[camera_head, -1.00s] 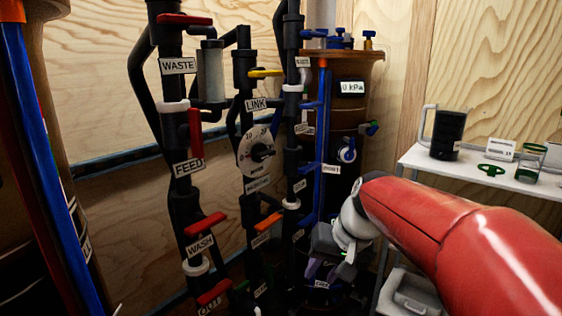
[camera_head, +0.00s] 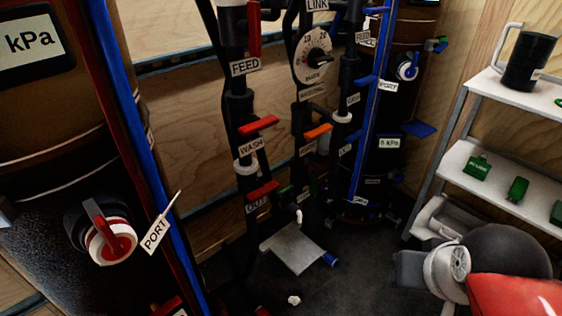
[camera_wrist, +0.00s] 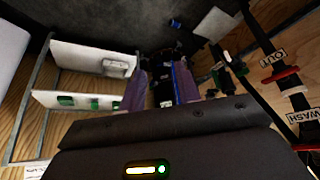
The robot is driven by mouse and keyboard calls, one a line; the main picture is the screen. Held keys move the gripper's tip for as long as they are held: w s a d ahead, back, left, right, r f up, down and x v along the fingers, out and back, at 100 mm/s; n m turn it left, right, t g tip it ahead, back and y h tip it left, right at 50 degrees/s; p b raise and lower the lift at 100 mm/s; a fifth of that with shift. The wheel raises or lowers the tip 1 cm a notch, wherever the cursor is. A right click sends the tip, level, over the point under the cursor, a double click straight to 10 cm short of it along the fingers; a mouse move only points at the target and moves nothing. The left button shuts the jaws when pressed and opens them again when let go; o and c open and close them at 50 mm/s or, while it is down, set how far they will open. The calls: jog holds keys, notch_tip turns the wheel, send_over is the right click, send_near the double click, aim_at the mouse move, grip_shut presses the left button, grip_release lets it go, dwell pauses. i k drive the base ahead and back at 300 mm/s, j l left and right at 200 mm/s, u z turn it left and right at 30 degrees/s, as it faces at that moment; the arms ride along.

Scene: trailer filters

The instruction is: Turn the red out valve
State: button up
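The red OUT valve handle (camera_head: 262,191) is on the left black pipe in the head view, low down, with its OUT label (camera_head: 257,206) just below. In the wrist view the red handle (camera_wrist: 279,76) sits at the right, tilted, by its OUT label (camera_wrist: 272,57). My gripper (camera_head: 408,268) is at the lower right of the head view, well apart from the valve; its fingers cannot be made out there. In the wrist view my gripper (camera_wrist: 161,72) shows two purplish fingers spread with a gap, nothing held between them.
Red WASH (camera_head: 258,125) and FEED (camera_head: 254,30) handles sit above on the same pipe. An orange handle (camera_head: 317,131) is on the pipe beside it. A shelf (camera_head: 470,165) stands at the right. A large tank (camera_head: 50,150) fills the left. A grey plate (camera_head: 293,248) is near the floor.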

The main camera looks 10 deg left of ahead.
aim_at(261, 191)
jog(key=k+j, duration=0.2)
jog(key=k, duration=0.2)
jog(key=k+j, duration=0.25)
jog(key=k, duration=0.15)
